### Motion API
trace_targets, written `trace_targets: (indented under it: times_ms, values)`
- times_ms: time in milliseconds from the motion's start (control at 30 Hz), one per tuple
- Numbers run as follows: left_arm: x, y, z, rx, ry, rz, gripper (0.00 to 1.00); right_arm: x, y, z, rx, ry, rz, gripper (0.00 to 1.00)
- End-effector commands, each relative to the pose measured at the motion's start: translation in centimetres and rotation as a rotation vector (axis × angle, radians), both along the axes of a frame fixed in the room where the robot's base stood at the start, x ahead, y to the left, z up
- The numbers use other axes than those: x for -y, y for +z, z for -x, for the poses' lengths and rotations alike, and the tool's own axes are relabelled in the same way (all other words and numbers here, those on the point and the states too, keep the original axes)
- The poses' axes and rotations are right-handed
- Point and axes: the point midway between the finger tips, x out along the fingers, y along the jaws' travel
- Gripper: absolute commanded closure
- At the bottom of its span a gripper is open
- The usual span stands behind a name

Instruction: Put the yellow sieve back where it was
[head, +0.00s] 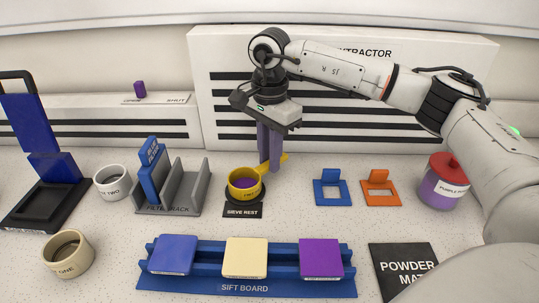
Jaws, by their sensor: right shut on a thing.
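The yellow sieve (243,193) is a small round cup with purple showing inside and a handle pointing back right. My right gripper (271,163) comes down from above and is shut on the sieve's handle. The sieve looks level. It is at the black sieve rest (242,211), whose dark rim shows below the cup and whose label faces front. I cannot tell whether the sieve bears on the rest or hangs just above it. My left gripper is not in view.
A filter rack (193,196) holding a blue plate stands left of the sieve. Blue (332,199) and orange (380,198) frames lie to the right. A sift board (250,288) with three coloured tiles lies in front. A red-lidded jar (444,185) stands near my right arm.

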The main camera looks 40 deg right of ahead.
Motion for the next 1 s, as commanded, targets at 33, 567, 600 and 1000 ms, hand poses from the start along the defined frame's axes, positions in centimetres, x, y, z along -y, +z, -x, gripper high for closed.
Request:
trace_targets:
  times_ms: [33, 567, 600, 1000]
  values:
    - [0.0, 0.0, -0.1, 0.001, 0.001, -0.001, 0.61, 0.0, 0.1, 0.0, 0.002, 0.0, 0.0, 1.0]
    - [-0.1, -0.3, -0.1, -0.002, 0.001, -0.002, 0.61, 0.0, -0.2, 0.0, 0.0, 0.001, 0.0, 0.65]
    - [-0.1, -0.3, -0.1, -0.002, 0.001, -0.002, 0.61, 0.0, -0.2, 0.0, 0.0, 0.001, 0.0, 0.65]
    - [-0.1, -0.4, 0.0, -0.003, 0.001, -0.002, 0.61, 0.0, 4.0, -0.1, 0.005, 0.001, 0.0, 0.65]
